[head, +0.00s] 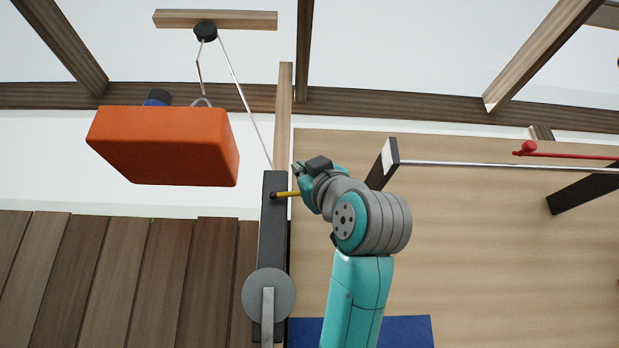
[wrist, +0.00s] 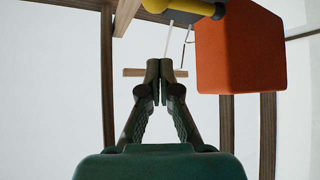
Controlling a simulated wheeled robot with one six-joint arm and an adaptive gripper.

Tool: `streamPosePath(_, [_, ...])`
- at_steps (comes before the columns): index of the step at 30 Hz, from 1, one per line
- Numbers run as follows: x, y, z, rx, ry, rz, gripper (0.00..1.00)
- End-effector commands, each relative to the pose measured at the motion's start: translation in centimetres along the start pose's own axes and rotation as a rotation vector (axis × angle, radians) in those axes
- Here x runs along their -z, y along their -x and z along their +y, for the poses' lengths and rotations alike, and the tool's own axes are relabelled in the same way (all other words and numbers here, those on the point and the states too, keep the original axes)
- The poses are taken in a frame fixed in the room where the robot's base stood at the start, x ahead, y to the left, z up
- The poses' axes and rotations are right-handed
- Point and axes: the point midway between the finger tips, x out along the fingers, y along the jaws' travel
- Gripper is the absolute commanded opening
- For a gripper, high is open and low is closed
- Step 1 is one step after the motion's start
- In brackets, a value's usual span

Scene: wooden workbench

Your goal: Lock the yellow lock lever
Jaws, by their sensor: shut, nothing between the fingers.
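The yellow lock lever (head: 284,194) sticks out to the right from a dark pivot on the upper part of a dark grey upright bar (head: 270,230). Its right end meets the outline of my gripper (head: 299,172) in the head view, so its tip may be hidden there. I cannot tell whether they touch. In the wrist view the yellow lever (wrist: 190,7) lies across the top edge, beyond the fingertips and apart from them in the picture. My gripper (wrist: 160,70) is shut and empty, with its fingertips together.
An orange box (head: 165,145) hangs left of the bar, under a pulley (head: 205,32) with a thin rope running to the bar. A grey disc with a crank (head: 268,296) sits low on the bar. A red-handled rod (head: 529,148) is at right. A blue patch (head: 405,330) lies below.

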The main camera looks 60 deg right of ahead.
Motion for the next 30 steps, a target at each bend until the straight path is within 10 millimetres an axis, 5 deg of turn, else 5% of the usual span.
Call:
streamPosePath(7, [0.0,-3.9,0.0,0.001,0.000,0.000,0.00])
streamPosePath(16, [-3.3,-2.5,0.0,-0.001,0.001,-0.001,0.00])
streamPosePath(30, [-3.8,-2.2,0.0,-0.001,-0.001,0.001,0.00])
